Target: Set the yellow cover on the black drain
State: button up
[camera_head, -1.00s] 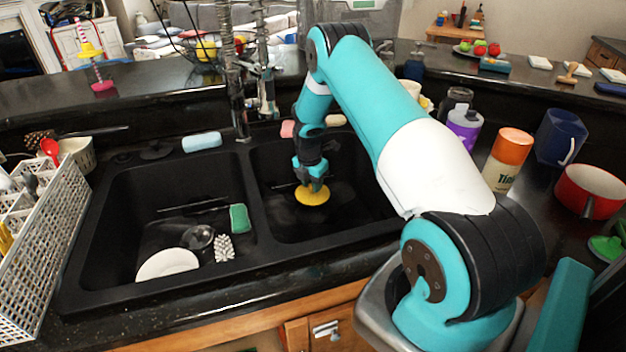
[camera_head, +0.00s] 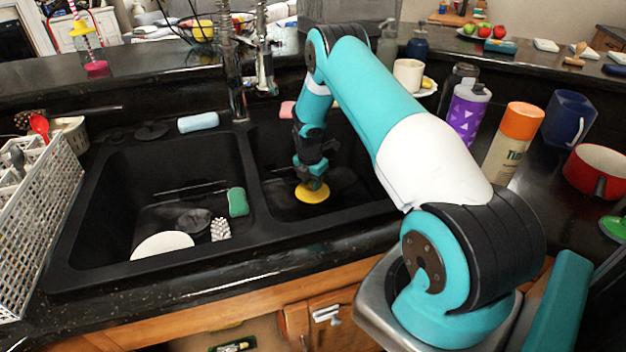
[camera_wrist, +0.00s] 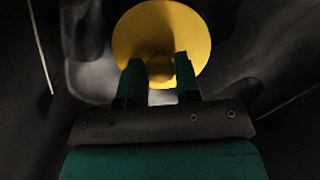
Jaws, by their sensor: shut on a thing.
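The yellow cover (camera_head: 312,195) is a round disc with a small knob, low inside the right sink basin (camera_head: 352,205). It also shows in the wrist view (camera_wrist: 150,30), ahead of my fingers. My gripper (camera_head: 312,180) is shut on its knob, and the fingertips (camera_wrist: 159,72) sit on either side of that knob. The disc looks roughly level in the head view. I cannot tell whether it touches the basin floor. I cannot make out the black drain in the right basin; the cover and my gripper hide part of the floor there.
The left basin holds a white plate (camera_head: 162,245), a green sponge (camera_head: 238,202), a white brush (camera_head: 220,230) and a dark round object (camera_head: 194,220). A divider (camera_head: 250,180) separates the basins. The faucet (camera_head: 234,75) stands behind. Bottles and a red pot (camera_head: 597,172) crowd the right counter.

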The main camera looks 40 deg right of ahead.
jog(key=shift+f, duration=0.15)
jog(key=shift+d+f+b, duration=0.1)
jog(key=shift+f+b, duration=0.45)
jog(key=shift+b, duration=0.1)
jog(key=o, duration=1)
jog(key=shift+w+r, duration=0.1)
jog(key=shift+r, duration=0.05)
jog(key=r, duration=0.5)
jog(key=a+r+b, duration=0.1)
jog(key=r, duration=0.5)
jog(key=a+r, duration=0.1)
jog(key=r, duration=0.5)
jog(key=shift+s+r, duration=0.15)
jog(key=shift+s, duration=0.1)
